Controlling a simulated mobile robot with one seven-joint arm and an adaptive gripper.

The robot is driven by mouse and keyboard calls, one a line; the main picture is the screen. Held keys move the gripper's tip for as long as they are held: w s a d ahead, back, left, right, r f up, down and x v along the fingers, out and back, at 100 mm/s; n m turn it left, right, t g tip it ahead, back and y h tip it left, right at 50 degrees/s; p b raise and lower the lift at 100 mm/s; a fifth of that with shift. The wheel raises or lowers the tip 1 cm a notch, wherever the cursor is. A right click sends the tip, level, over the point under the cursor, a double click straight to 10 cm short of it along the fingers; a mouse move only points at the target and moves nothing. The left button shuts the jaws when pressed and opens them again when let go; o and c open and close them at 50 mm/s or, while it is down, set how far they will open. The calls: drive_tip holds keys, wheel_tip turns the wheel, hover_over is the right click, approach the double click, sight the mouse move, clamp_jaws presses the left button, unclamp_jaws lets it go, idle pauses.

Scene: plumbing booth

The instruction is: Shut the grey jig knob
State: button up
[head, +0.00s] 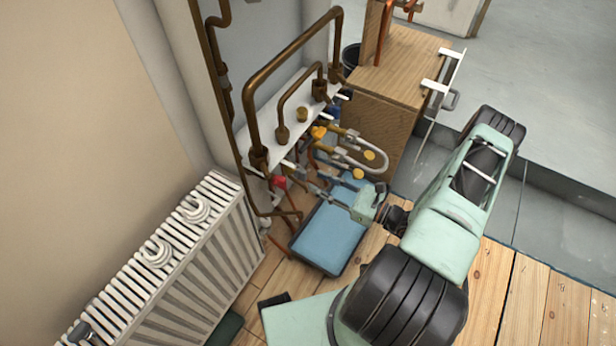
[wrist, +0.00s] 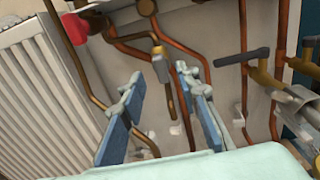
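My gripper (head: 318,187) reaches in from the right towards the pipework under the white shelf in the head view. In the wrist view my gripper (wrist: 161,82) is open, with its two blue-padded fingers apart and nothing clearly held. In the head view I cannot pick out the grey knob among the fittings and fingers.
A red knob (head: 279,182) and a yellow knob (head: 319,132) sit on nearby pipes. A white radiator (head: 190,245) stands left, a blue tray (head: 328,238) lies on the floor below, and a wooden cabinet (head: 385,125) stands behind. Brass pipes (head: 290,50) arch above the shelf.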

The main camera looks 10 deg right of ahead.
sight(306, 176)
drive_tip(key=x, duration=0.5)
drive_tip(key=shift+d, duration=0.1)
clamp_jaws()
